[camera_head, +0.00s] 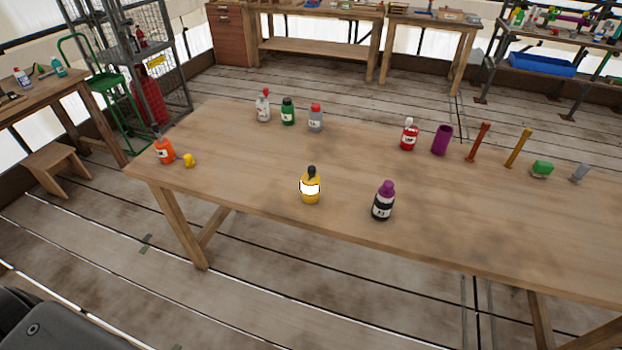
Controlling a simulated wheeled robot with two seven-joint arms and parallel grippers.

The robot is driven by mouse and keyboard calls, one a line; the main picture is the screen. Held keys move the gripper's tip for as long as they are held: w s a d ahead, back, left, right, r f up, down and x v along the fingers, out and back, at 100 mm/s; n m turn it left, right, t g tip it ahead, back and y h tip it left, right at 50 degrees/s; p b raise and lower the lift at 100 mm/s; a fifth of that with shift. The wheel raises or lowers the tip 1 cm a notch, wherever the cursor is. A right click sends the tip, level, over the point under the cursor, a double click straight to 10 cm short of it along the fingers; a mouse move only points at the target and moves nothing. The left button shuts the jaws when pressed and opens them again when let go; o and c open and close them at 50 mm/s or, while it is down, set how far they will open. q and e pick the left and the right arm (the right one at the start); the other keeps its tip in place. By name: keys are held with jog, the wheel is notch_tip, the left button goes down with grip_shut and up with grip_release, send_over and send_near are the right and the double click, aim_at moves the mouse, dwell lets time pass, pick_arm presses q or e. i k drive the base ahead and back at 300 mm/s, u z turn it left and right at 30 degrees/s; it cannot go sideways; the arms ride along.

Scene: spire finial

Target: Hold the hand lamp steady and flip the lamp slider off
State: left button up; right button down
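Neither of my grippers shows in this view, and nothing touches the lamp.
The wooden table (262,165) is clear around the lamp. A purple-capped bottle (383,206) stands to its right. An orange bottle (165,151) and a small yellow piece (189,160) are at the left end. Several bottles, a purple cup (441,141) and upright tools stand farther back.

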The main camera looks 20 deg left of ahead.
aim_at(312, 169)
jog(key=z, duration=2.85)
jog(key=k, duration=2.6)
jog(key=u, duration=1.75)
jog(key=i, duration=0.4)
jog(key=z, duration=0.1)
